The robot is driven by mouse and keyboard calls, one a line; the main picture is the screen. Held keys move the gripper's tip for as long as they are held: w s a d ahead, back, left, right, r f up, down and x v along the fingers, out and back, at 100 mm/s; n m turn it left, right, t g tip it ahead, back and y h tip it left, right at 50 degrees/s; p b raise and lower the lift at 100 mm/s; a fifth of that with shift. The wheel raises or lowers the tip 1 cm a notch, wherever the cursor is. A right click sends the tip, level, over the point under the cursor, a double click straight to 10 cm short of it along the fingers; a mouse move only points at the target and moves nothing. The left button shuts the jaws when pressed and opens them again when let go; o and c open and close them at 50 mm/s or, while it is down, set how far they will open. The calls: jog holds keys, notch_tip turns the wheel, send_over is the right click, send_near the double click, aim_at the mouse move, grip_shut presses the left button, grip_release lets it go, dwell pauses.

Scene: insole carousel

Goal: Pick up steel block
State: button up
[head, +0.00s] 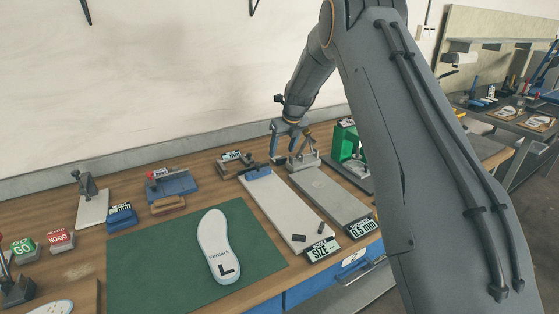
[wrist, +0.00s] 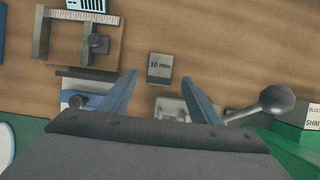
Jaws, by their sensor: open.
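A small grey steel block (wrist: 160,68) marked "10 mm" lies on the wooden bench in the wrist view. In the head view I cannot make it out around my gripper. My gripper (wrist: 160,78) is open and empty. Its two blue fingers point toward the block, one tip to each side of it in the picture. The gap to the block cannot be judged. In the head view my gripper (head: 284,155) hangs low over the back of the bench, pointing down.
A grey measuring frame (wrist: 43,33) stands left of the block. A lever with a round knob (wrist: 277,99) is close to the right finger. A green press (head: 347,143) stands farther right. A white insole (head: 219,247) lies on a green mat (head: 150,270) in front.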

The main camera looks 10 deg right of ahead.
aim_at(279, 159)
jog(key=shift+p+x, duration=0.7)
jog(key=shift+x, duration=1.4)
jog(key=shift+s, duration=0.1)
jog(key=shift+c, duration=0.4)
jog(key=c, duration=1.2)
